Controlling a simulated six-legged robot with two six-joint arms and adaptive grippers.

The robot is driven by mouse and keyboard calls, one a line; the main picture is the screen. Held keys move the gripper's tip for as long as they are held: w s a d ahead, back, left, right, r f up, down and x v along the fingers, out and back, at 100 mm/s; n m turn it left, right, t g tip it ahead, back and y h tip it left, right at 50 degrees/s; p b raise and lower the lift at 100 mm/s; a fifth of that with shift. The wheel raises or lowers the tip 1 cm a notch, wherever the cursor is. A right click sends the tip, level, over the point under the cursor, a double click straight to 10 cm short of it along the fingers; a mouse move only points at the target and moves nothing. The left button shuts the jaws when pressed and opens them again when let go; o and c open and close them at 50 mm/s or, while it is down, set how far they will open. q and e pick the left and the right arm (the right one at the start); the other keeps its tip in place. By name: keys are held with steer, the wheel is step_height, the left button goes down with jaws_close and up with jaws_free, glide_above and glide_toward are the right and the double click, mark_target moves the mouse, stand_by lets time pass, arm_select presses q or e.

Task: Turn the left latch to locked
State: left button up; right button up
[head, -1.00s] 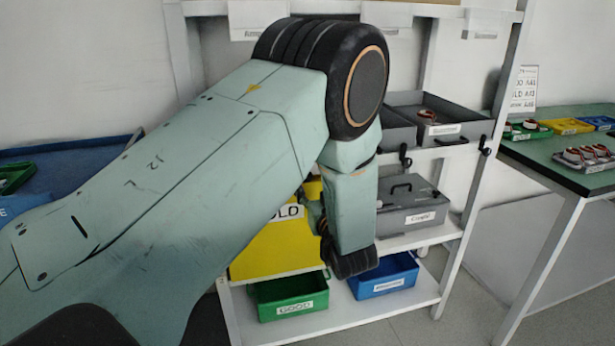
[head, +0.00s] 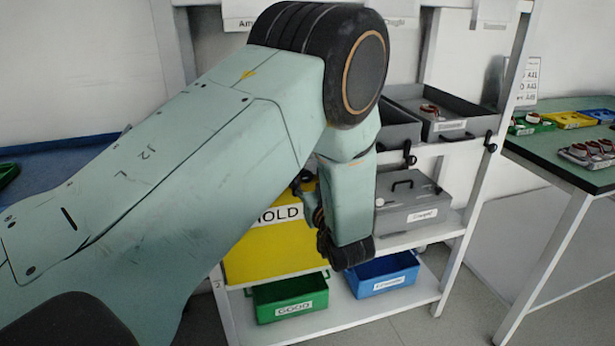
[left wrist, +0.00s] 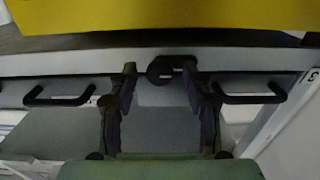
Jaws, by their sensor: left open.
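A black round latch or knob (left wrist: 160,68) shows in the left wrist view on a pale edge, between my open left gripper's fingertips (left wrist: 160,80). I see no contact with it, and its locked or unlocked position cannot be read. In the head view my left gripper (head: 308,198) is partly hidden by my own forearm, in front of the yellow HOLD bin (head: 262,255). Two black latch-like fittings, one nearer (head: 409,157) and one farther right (head: 489,143), sit on the shelf's front edge. My right gripper is not in view.
Black bar handles show left (left wrist: 60,97) and right (left wrist: 250,97) of the fingers. A grey lidded case (head: 410,205), a green GOOD bin (head: 290,298) and a blue bin (head: 383,275) stand on the shelves. A green-topped table (head: 560,150) is at right.

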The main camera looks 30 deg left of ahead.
arm_select(q)
jaws_close()
stand_by(0.6)
